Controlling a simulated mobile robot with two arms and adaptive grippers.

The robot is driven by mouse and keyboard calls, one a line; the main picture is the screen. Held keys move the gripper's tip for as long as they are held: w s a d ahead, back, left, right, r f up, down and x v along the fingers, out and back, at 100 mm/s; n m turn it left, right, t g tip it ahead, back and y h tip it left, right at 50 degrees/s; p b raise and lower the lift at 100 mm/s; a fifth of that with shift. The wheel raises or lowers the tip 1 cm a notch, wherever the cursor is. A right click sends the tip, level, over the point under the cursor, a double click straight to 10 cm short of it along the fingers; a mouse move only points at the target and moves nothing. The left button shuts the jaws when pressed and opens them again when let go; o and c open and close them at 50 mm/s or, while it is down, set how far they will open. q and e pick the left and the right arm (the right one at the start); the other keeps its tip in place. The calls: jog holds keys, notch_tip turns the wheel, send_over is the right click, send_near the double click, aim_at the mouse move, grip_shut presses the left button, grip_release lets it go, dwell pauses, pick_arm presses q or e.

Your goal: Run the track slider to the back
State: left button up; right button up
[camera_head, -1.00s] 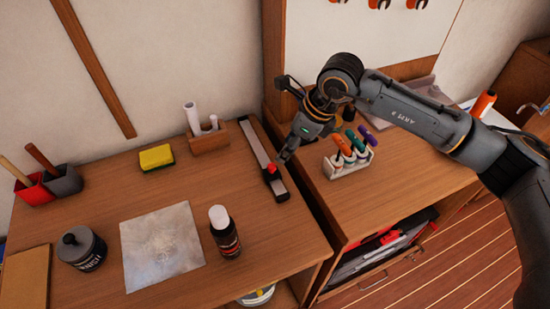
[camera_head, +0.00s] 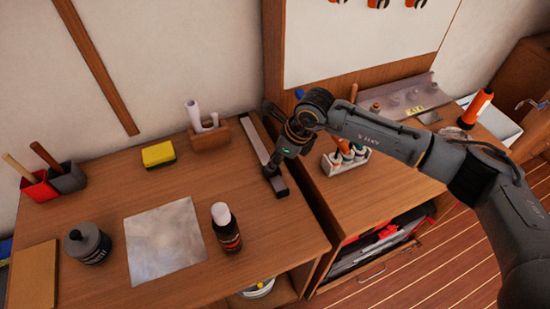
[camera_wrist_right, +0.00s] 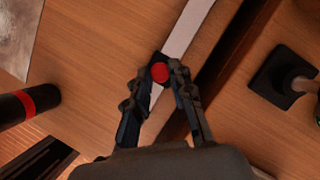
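The track (camera_head: 254,138) is a pale strip on a dark base along the right edge of the left desk, running from near the wall toward the front. Its slider has a red knob on a dark block, which shows in the right wrist view (camera_wrist_right: 160,73). The slider sits near the front end of the track. My right gripper (camera_head: 271,168) is over it and hides the knob in the head view. In the right wrist view, the fingertips (camera_wrist_right: 161,70) close in on both sides of the knob and appear to touch it. My left gripper is not in view.
A wooden holder with white rolls (camera_head: 208,135) stands left of the track's back part. A dark bottle (camera_head: 226,228) stands left of its front end. A pen rack (camera_head: 345,161) stands on the right cabinet. A yellow sponge (camera_head: 158,154) lies farther left.

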grip_shut()
jog(key=shift+w+f, duration=0.1)
jog(key=shift+w, duration=0.05)
jog(key=w+a+b, duration=0.1)
jog(key=w+b, duration=0.3)
jog(key=w+a+b, duration=0.2)
jog(key=w+b, duration=0.2)
jog(key=w+a+b, duration=0.2)
jog(key=w+b, duration=0.1)
jog(key=b, duration=0.1)
jog(key=shift+w, duration=0.4)
jog(key=shift+w+a+b, duration=0.3)
jog(key=shift+w+b, duration=0.15)
jog(key=shift+w, duration=0.25)
jog(key=shift+w+a+b, duration=0.25)
jog(key=shift+w+b, duration=0.15)
jog(key=shift+w, duration=0.25)
jog(key=o, duration=0.7)
grip_release()
jog(key=v, duration=1.2)
